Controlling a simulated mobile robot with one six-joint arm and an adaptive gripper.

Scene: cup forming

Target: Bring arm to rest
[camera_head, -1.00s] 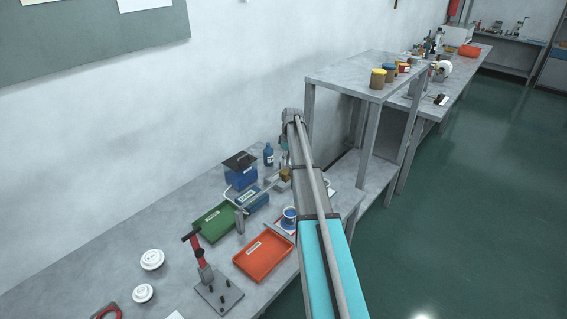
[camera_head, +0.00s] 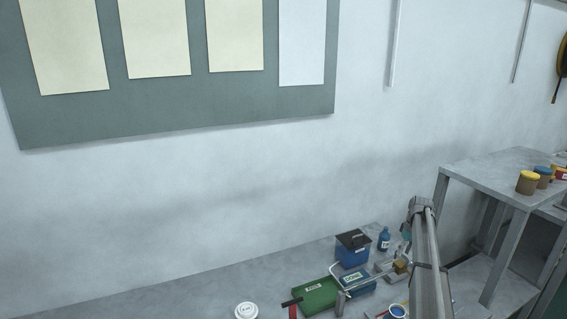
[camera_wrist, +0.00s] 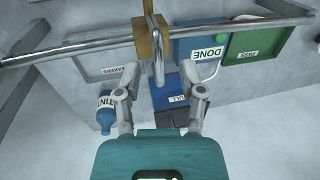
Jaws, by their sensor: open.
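My arm (camera_head: 428,265) reaches up from the bottom right of the head view over the workbench. My gripper (camera_wrist: 163,98) shows in the wrist view with its two fingers spread apart and nothing between them. Its fingers sit above the bench, in front of a metal rod (camera_wrist: 80,47) with a brass-coloured block (camera_wrist: 147,38). A blue box labelled FULL (camera_wrist: 172,84) lies beyond the fingers. In the head view the fingers are hidden behind the arm.
A blue box with a dark lid (camera_head: 352,252), a blue bottle (camera_head: 384,239), a green tray (camera_head: 316,296) and a blue DONE tray (camera_head: 355,283) crowd the bench near my arm. A raised shelf (camera_head: 490,178) with pots stands at right. The bench's left part is largely clear.

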